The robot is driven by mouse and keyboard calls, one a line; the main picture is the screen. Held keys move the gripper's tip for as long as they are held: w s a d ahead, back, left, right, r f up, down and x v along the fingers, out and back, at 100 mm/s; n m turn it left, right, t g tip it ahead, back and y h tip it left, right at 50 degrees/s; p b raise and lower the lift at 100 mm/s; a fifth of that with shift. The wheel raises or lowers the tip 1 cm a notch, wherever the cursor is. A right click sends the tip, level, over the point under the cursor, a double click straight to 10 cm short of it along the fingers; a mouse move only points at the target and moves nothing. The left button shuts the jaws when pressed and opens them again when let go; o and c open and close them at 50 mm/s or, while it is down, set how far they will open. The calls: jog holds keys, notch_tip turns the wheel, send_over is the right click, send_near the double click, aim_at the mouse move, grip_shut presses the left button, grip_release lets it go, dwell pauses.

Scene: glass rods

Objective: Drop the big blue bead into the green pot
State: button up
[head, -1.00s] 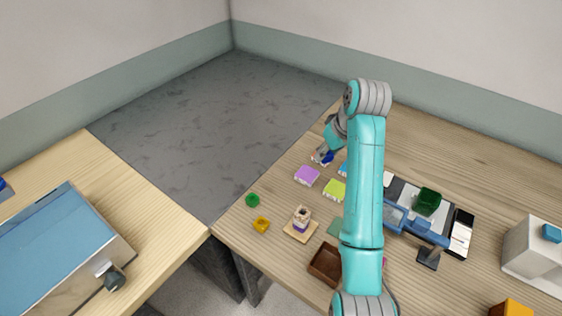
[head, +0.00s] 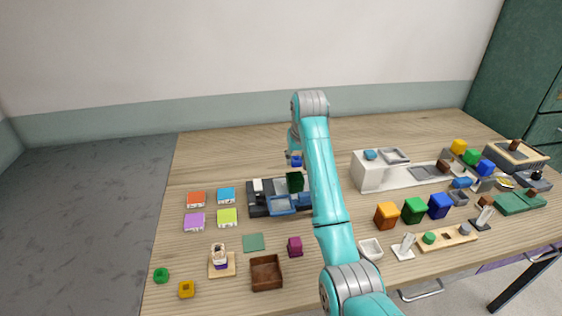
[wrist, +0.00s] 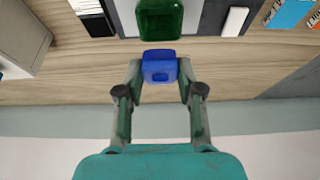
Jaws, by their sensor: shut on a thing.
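My gripper (wrist: 159,72) is shut on the big blue bead (wrist: 160,66), which sits between the fingertips in the wrist view. The bead also shows in the head view (head: 296,161), below my wrist and above the table. The green pot (head: 295,182) is dark green and stands on the dark tray just below the bead in the head view. In the wrist view the pot (wrist: 160,18) is just above the bead in the picture, with a gap between them. My gripper is mostly hidden behind my arm in the head view.
A blue clear box (head: 281,205) lies on the dark tray (head: 257,210) by the pot. A white block (head: 367,174) stands to the right. Orange, green and blue blocks (head: 387,216) stand at right front. Coloured cards (head: 196,199) lie left. The table behind is clear.

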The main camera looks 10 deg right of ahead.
aim_at(297, 167)
jog(key=shift+a+f, duration=0.1)
jog(key=shift+f, duration=2.55)
jog(key=o, duration=1.2)
jog(key=shift+c, duration=0.2)
